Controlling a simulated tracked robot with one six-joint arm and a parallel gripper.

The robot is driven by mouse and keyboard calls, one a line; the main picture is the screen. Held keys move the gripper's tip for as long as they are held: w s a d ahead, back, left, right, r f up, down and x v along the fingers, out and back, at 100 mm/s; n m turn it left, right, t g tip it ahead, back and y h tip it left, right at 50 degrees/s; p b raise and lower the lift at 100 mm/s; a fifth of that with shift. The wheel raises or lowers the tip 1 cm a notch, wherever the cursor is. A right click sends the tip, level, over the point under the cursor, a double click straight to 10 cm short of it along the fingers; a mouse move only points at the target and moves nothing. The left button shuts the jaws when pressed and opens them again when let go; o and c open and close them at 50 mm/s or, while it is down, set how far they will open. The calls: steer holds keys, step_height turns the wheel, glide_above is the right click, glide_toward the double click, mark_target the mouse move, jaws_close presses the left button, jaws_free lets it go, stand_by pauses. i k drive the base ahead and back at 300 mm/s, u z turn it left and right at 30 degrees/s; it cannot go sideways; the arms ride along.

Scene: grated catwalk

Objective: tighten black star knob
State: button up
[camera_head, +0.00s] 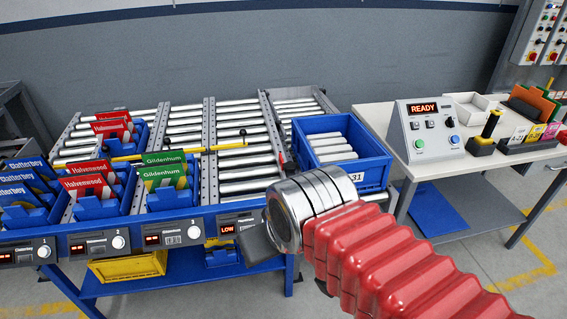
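I cannot make out a black star knob for certain. A small black knob (450,122) sits on the sloped face of the grey control box (400,125), whose display reads READY; its shape is too small to tell. A small black ball end (243,132) shows on the yellow bar across the rollers. My arm, with red bellows and a metal cylinder, reaches in from the lower right. Dark grey parts of my gripper (258,245) show beyond the cylinder, in front of the roller bench. The cylinder hides much of it, so its opening and any contents are unclear.
A blue crate (367,171) stands on the rollers behind my arm. Blue bins with red, green and blue cards fill the bench's left side. A pale table (385,118) at right holds the control box and a black-and-yellow upright tool (482,142). A wall stands behind.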

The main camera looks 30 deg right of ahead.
mark_target(289, 165)
steer(key=i, duration=1)
steer(key=u, duration=0.05)
